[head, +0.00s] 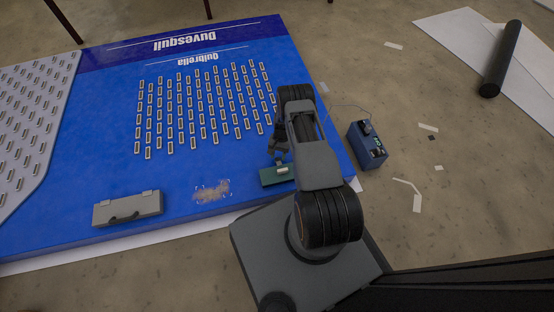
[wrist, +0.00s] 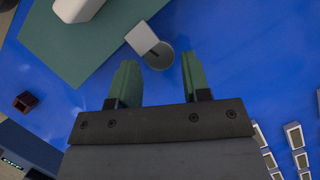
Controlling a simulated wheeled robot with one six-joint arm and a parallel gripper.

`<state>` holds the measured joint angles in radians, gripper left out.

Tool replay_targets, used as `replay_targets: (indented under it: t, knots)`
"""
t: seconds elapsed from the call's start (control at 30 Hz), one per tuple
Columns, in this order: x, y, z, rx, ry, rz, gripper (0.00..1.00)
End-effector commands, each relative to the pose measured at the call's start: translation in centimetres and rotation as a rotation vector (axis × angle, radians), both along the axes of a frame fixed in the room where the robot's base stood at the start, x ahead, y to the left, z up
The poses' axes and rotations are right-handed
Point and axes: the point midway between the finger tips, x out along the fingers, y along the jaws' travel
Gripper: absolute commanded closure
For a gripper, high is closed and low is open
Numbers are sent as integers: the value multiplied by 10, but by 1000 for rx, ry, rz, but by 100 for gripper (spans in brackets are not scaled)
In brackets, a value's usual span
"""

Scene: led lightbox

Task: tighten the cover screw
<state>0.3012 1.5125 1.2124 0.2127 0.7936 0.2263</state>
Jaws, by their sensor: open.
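A round grey screw head (wrist: 160,61) with a dark slot shows in the wrist view, at the corner of a green plate (wrist: 70,50). A pale square piece (wrist: 141,38) partly overlaps it. My gripper (wrist: 158,66) is open, its two green fingers on either side of the screw head in the picture, with blue gaps showing. I cannot tell the height between them. In the head view the green plate (head: 267,178) lies on the blue panel's lower right, with my gripper (head: 277,158) just above it. The screw is not distinguishable there.
The blue panel (head: 100,195) carries rows of small LED modules (head: 205,110). A grey case (head: 127,208) and brown debris (head: 211,191) lie left of the plate. A blue powered box (head: 367,150) with a cable stands to the right. A black roll (head: 500,58) lies farther right.

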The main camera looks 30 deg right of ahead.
Motion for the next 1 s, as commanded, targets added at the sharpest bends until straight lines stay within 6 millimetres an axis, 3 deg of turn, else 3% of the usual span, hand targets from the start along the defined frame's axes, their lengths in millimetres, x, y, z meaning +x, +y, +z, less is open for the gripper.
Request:
replay_targets:
  t: [0.2, 0.57, 0.93, 1.0]
  knots:
    - [-4, 4, -15, -1, -1, 0, 56]
    - [-5, 4, -17, -1, -2, 0, 56]
    - [-5, 5, -17, 0, -2, 1, 91]
    - [-5, 4, -18, -1, -2, -21, 91]
